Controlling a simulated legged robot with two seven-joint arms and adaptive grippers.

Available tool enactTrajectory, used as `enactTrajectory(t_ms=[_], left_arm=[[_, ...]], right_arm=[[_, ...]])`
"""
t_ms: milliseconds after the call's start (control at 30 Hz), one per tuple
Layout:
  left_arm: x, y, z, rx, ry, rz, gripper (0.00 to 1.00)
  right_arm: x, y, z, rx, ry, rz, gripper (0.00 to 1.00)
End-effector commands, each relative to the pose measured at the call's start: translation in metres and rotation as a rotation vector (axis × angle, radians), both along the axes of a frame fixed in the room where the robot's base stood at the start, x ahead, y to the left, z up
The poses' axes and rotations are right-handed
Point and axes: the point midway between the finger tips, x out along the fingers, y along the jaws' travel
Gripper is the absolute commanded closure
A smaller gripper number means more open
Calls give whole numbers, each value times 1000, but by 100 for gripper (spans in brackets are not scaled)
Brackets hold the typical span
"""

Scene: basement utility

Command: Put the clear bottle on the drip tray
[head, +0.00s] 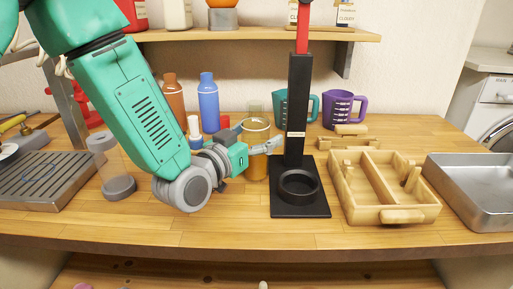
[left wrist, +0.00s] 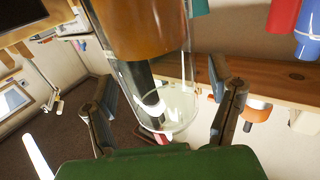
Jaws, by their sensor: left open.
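My left gripper (head: 266,147) is open beside a see-through, amber-bottomed vessel (head: 256,168) on the bench. In the left wrist view the fingers (left wrist: 175,105) stand on either side of this clear vessel (left wrist: 172,112), with gaps visible. A clear cylinder with a grey base (head: 112,165) stands left of my forearm. I cannot tell which of these is the clear bottle. The grey ribbed drip tray (head: 45,183) lies at the far left of the bench, with small items at its left side. My right gripper is not in view.
A black stand (head: 297,100) with a round base ring is just right of the gripper. A divided wooden tray (head: 383,212) and a metal pan (head: 480,200) lie further right. Orange (head: 174,98) and blue bottles (head: 209,102) stand behind my arm. Teal and purple jugs (head: 342,106) stand behind.

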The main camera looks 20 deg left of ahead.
Motion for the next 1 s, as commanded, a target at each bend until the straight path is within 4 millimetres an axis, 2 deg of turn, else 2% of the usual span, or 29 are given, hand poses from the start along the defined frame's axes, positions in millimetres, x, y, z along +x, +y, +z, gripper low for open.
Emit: enactTrajectory(t_ms=[33,167,200,467,567,800,1000], left_arm=[[0,0,0,0,0,0,34],[0,0,0,0,0,0,80],[0,0,0,0,0,0,94],[0,1,2,0,-3,1,94],[0,0,11,-1,-7,1,94],[0,0,58,-2,-9,1,94],[0,0,90,-1,-7,0,94]], right_arm=[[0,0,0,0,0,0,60],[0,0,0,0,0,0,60],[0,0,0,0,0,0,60],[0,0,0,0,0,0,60],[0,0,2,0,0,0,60],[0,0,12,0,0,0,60],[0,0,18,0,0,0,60]])
